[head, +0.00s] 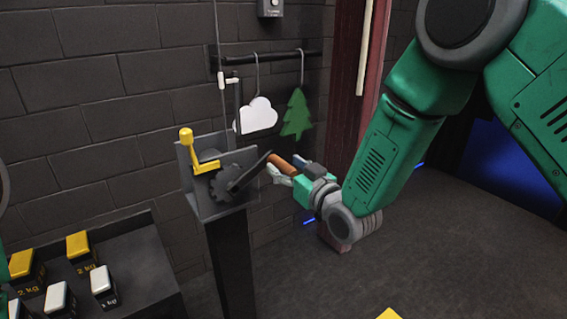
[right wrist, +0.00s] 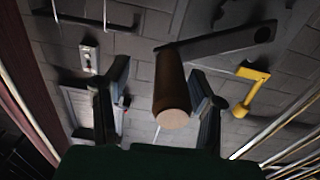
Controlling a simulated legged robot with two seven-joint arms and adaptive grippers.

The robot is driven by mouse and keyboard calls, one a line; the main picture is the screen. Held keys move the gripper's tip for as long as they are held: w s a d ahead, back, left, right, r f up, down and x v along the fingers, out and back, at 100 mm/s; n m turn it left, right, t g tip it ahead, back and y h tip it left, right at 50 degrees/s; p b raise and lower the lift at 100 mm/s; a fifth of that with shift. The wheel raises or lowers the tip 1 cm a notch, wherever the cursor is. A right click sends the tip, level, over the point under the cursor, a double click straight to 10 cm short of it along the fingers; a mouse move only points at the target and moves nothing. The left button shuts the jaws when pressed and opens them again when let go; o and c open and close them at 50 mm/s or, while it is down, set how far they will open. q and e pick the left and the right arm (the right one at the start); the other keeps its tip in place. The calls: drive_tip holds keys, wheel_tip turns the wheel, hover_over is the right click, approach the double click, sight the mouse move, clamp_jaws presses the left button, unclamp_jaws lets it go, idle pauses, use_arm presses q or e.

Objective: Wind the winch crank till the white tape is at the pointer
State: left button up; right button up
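The winch (head: 222,188) stands on a dark post, with a toothed wheel and a dark crank arm (head: 250,172) slanting up to the right. The crank ends in a brown wooden handle (head: 281,164). My right gripper (head: 281,173) is at this handle. In the right wrist view the handle (right wrist: 171,88) lies between the spread fingers (right wrist: 160,105), nearer the right finger, with a gap on the left. A thin rope rises from the winch. A small white piece (head: 229,81) shows beside it; I cannot tell tape from pointer. My left gripper is out of view.
A yellow lever (head: 187,140) stands on the winch's left side. A white cloud (head: 257,116) and a green tree (head: 297,114) hang from a wall rail behind. Yellow and white weights (head: 78,245) sit on a dark bench at lower left.

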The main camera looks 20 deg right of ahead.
drive_tip(key=shift+s+f, duration=0.1)
drive_tip(key=shift+f, duration=0.1)
drive_tip(key=v, duration=1)
idle(0.3)
drive_tip(key=shift+s+a, duration=0.15)
drive_tip(key=s+d+f+m+g+h+b, duration=0.1)
drive_tip(key=s+d+f+g, duration=0.2)
drive_tip(key=f, duration=0.5)
drive_tip(key=s+f+g+h, duration=0.2)
drive_tip(key=s+f+g, duration=0.1)
drive_tip(key=s+f, duration=0.4)
drive_tip(key=s+d+f+m+g+h+b, duration=0.1)
drive_tip(key=s+d+f+g, duration=0.15)
drive_tip(key=f, duration=0.65)
drive_tip(key=s+d+f+g, duration=0.1)
drive_tip(key=s+f+g, duration=0.1)
drive_tip(key=s, duration=0.4)
drive_tip(key=s+d+f+g+h, duration=0.1)
drive_tip(key=s+f+g, duration=0.2)
drive_tip(key=s, duration=0.4)
drive_tip(key=s+d+f+m+g+h, duration=0.1)
drive_tip(key=s+d+f+g, duration=0.1)
drive_tip(key=s, duration=0.5)
wheel_tip(320, 180, down, 3)
drive_tip(key=shift+r+g+b, duration=0.15)
drive_tip(key=shift+g+b, duration=0.2)
drive_tip(key=shift+g, duration=0.2)
